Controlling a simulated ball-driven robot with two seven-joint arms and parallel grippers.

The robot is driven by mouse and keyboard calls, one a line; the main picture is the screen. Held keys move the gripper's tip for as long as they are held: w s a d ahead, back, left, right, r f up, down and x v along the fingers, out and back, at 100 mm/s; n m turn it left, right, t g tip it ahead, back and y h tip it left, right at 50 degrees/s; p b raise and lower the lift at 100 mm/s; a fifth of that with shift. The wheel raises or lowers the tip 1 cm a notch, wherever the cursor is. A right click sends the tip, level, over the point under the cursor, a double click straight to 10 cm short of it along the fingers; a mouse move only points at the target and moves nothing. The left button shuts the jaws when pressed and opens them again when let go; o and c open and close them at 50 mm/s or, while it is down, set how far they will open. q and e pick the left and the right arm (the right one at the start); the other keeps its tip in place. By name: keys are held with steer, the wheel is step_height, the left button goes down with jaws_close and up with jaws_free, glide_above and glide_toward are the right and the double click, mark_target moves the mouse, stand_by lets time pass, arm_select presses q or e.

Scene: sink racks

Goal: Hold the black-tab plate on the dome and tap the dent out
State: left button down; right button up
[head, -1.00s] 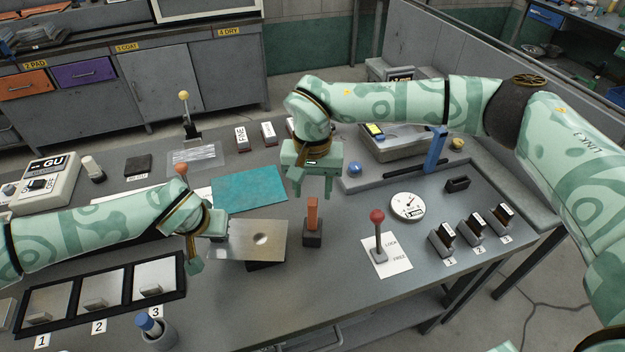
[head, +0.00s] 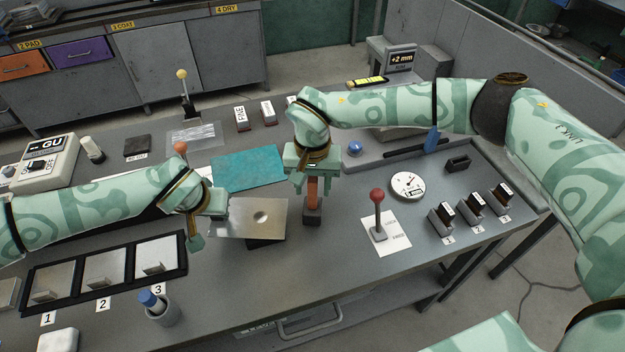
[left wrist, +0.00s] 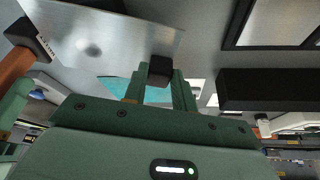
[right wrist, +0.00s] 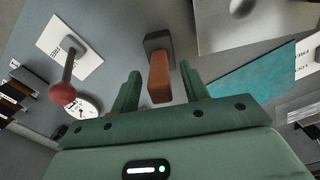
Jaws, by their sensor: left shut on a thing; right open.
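A silver plate (head: 245,222) with a round dent lies over a dark support (head: 262,244); the dome itself is hidden under it. My left gripper (head: 208,218) is shut on the plate's black tab (left wrist: 160,70) at its left edge. The mallet stands head down right of the plate, with an orange handle (head: 312,193) and a dark head (head: 312,216). My right gripper (head: 312,184) is open above it, fingers either side of the handle's upper end. In the right wrist view the handle (right wrist: 160,80) shows between the fingertips, apart from both.
A red-knobbed lever (head: 377,210) stands on a LOCK card to the right. A round gauge (head: 407,185) and numbered black-topped blocks (head: 472,206) are farther right. A teal sheet (head: 248,170) lies behind the plate. A black tray (head: 75,278) with silver plates is front left.

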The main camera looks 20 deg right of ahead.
jaws_close()
steer(key=shift+r, duration=5.05)
steer(key=shift+a, duration=0.15)
steer(key=a, duration=1.2)
steer(key=shift+a, duration=0.2)
steer(key=shift+f, duration=0.15)
steer(key=shift+f, duration=0.6)
